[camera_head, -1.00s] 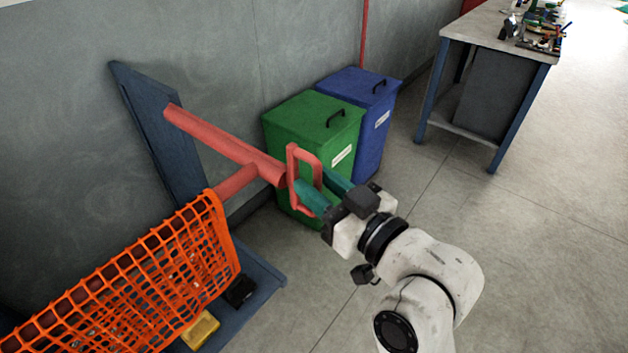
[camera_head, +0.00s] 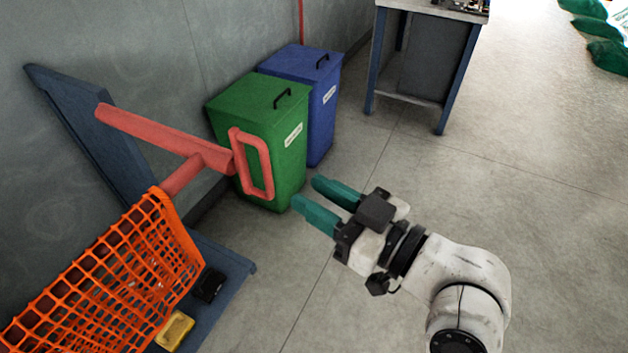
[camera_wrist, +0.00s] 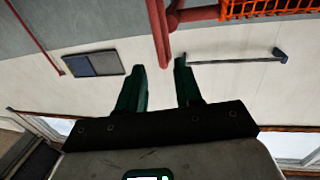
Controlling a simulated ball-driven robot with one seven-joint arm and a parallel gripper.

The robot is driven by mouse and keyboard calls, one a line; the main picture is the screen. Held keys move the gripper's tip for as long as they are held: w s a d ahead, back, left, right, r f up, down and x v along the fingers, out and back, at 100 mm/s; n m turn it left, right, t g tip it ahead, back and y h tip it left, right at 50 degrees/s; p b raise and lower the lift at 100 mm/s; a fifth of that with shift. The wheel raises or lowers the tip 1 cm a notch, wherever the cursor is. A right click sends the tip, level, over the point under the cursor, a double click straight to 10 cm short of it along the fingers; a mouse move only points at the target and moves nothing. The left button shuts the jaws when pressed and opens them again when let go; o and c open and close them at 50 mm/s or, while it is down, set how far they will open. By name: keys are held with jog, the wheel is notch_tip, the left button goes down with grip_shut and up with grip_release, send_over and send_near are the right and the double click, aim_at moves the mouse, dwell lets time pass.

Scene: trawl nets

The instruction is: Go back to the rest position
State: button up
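My gripper (camera_head: 316,202) is open and empty, its two teal fingers apart over the floor in the head view. It points left toward the red frame with a loop handle (camera_head: 268,168), with a gap between the fingertips and the handle. In the wrist view the fingers of my gripper (camera_wrist: 160,76) also stand apart with nothing between them. The red frame (camera_wrist: 158,30) shows above the fingertips there.
An orange net (camera_head: 108,268) hangs from the red frame at the left, beside a blue stand (camera_head: 235,262). A green bin (camera_head: 248,100) and a blue bin (camera_head: 318,110) stand behind. A workbench (camera_head: 430,8) is at the back.

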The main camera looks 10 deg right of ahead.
jog(key=s+d+f+m+g+h+p, duration=0.1)
jog(key=s+d+f+m+g+h, duration=0.2)
jog(key=f, duration=0.5)
jog(key=s+d+f+m+g+h+p, duration=0.1)
jog(key=s+d+f+g+h, duration=0.15)
jog(key=d+f, duration=0.4)
jog(key=s+d+f+m+g+h+p, duration=0.1)
jog(key=s+d+f+m+g+h, duration=0.1)
jog(key=s+d+f, duration=0.3)
jog(key=s+d+f+m+g+h+p, duration=0.1)
jog(key=s+d+f+g+h, duration=0.3)
jog(key=s, duration=0.7)
notch_tip(320, 180, down, 3)
jog(key=shift+s+d+f+m+g, duration=0.1)
jog(key=shift+s+d+m+g, duration=0.4)
jog(key=shift+d+m, duration=0.4)
